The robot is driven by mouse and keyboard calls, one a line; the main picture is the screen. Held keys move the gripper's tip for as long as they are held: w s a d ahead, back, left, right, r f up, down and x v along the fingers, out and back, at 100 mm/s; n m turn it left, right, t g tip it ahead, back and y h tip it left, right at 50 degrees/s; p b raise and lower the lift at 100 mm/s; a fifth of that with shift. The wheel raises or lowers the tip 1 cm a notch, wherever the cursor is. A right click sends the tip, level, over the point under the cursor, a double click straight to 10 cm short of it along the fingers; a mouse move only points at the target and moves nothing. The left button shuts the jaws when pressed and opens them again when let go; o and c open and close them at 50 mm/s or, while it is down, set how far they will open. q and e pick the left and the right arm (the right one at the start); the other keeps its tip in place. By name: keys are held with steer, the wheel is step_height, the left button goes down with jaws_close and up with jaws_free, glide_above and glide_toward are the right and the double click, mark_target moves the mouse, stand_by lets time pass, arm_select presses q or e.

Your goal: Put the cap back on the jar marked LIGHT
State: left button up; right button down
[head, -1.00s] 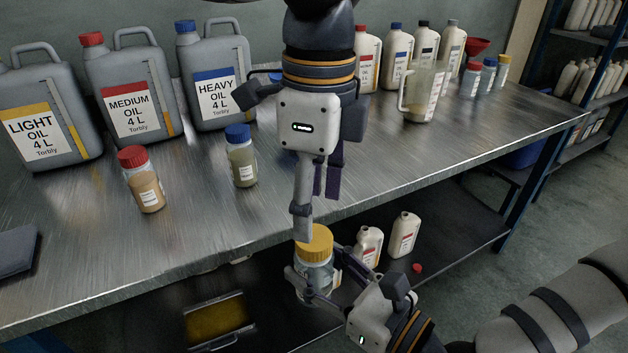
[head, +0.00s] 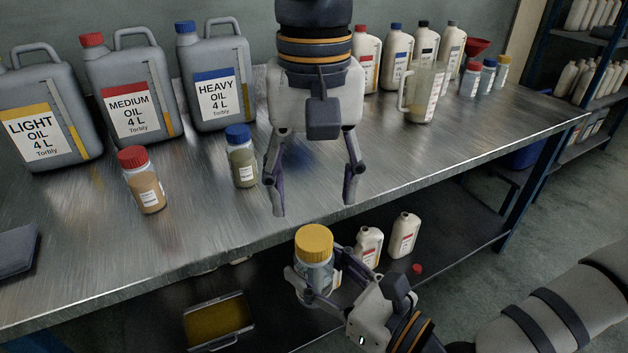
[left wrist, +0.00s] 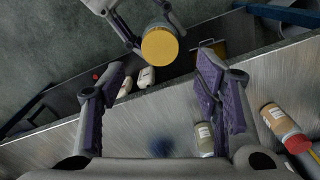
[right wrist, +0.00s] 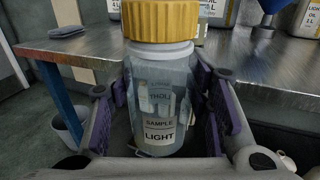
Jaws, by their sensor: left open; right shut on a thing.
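The jar marked LIGHT (right wrist: 160,105) is a clear jar with a "SAMPLE LIGHT" label, upright in front of the bench edge; it also shows in the head view (head: 314,278). Its yellow cap (head: 314,242) sits level on the jar's mouth; I cannot tell how tightly. The cap shows from above in the left wrist view (left wrist: 160,46) and from the side in the right wrist view (right wrist: 160,20). My right gripper (head: 313,284) is shut around the jar's body. My left gripper (head: 314,208) is open and empty above the cap, fingers apart from it.
A red-capped jar (head: 146,182) and a blue-capped jar (head: 242,160) stand on the bench (head: 210,215). Large oil cans, including the light oil can (head: 48,110), line the back left. A measuring jug (head: 422,95) stands right. White bottles (head: 403,236) stand on the lower shelf.

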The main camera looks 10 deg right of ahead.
mark_target(314, 237)
arm_select(q)
step_height(314, 237, down, 8)
steer(key=shift+r, duration=0.1)
stand_by(0.4)
steer(key=c, duration=1.2)
steer(key=m, duration=0.6)
steer(key=shift+m, duration=0.4)
steer(key=m, duration=0.8)
steer(key=o, duration=1.3)
